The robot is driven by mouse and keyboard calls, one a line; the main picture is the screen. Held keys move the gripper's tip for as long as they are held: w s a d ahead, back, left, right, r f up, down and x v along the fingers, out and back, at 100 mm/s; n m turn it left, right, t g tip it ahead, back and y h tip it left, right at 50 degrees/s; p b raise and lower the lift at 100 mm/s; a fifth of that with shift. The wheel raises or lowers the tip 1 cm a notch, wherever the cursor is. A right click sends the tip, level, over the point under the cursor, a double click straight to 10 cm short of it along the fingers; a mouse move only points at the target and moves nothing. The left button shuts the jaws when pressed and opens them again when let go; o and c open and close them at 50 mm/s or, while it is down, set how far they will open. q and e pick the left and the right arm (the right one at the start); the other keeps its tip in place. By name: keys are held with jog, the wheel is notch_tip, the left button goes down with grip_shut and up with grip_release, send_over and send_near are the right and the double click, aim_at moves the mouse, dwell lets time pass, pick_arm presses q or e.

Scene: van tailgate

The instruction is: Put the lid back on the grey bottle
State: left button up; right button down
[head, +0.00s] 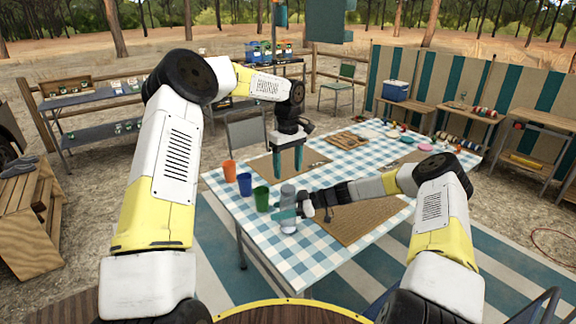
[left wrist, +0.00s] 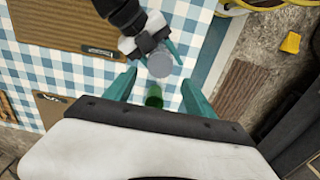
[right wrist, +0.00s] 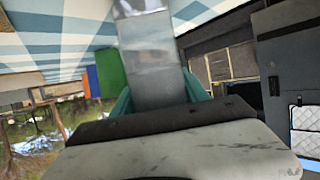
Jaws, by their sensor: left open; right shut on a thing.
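The grey bottle (head: 288,225) is upright near the table's front-left edge. My right gripper (head: 289,213) is shut around it from the side. In the right wrist view the bottle (right wrist: 148,60) fills the space between the teal fingers. I cannot tell whether its base touches the cloth. My left gripper (head: 288,160) is open, points down and is higher than the bottle. In the left wrist view the bottle's round grey top (left wrist: 159,64) shows close to the open fingers (left wrist: 157,88), with nothing held. I cannot make out a separate lid, or whether one is on the bottle.
An orange cup (head: 229,171), a blue cup (head: 245,184) and a green cup (head: 261,198) stand left of the bottle on the checked table (head: 222,191). Woven mats (head: 345,223) lie to the right.

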aim_at(288, 188)
pick_arm(q)
notch_tip(288, 188, down, 7)
jog(key=shift+f, duration=0.1)
dwell(0.3)
grip_shut()
jog(key=m, duration=1.7)
jog(key=shift+m, duration=0.4)
jog(key=m, duration=0.4)
jog(key=shift+m, duration=0.3)
jog(key=shift+o, duration=0.8)
grip_release()
